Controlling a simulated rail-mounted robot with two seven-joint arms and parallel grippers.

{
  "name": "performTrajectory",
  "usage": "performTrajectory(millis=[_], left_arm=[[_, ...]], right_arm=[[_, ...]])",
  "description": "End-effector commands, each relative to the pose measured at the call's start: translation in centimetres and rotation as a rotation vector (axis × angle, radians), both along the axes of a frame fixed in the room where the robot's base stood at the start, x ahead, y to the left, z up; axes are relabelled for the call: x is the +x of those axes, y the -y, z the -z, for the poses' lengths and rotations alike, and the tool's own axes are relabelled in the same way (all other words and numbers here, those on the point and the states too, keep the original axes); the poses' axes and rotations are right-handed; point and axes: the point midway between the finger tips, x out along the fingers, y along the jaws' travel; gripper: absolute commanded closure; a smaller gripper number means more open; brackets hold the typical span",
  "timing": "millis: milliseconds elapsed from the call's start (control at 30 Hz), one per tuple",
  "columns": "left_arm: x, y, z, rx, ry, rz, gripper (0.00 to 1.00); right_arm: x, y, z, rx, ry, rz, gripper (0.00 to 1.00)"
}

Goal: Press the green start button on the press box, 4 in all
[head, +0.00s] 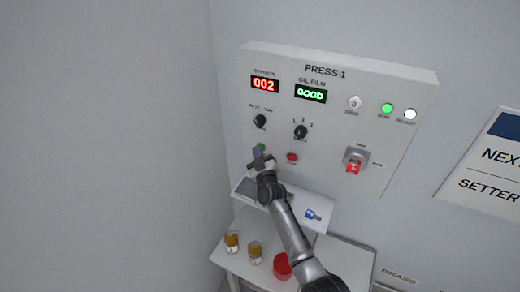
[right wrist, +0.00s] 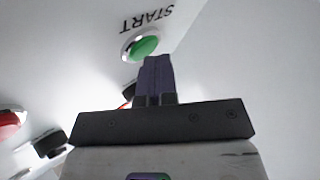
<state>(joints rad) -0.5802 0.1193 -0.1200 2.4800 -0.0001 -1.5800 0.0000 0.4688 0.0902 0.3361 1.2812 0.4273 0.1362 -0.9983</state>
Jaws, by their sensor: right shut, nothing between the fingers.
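The press box (head: 400,85), labelled PRESS 1, is on the wall in the head view. Its green start button (head: 261,147) is low on the left, partly hidden by my right gripper (head: 259,156). In the right wrist view the start button (right wrist: 143,46) has a pale ring and the word START beside it. My right gripper's fingers (right wrist: 156,70) are shut and empty, with their tips close to the button; I cannot tell whether they touch it. The red counter display (head: 265,84) reads 002. My left gripper is not in view.
A red button (head: 292,157) sits right of the start button, and a red-handled switch (head: 354,163) farther right. Dark knobs (head: 260,121) are above. Below, a shelf holds a red object (head: 282,266) and small amber-topped jars (head: 232,241). The OIL FILM display (head: 311,94) reads GOOD.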

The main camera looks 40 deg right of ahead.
Motion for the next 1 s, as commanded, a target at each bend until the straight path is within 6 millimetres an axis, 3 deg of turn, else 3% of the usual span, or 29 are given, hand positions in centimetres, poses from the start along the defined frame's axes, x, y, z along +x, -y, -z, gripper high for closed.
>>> performTrajectory(millis=[1000], left_arm=[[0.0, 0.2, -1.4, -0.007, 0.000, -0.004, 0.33]], right_arm=[[-0.7, -1.5, 0.0, 0.000, -0.001, 0.000, 1.00]])
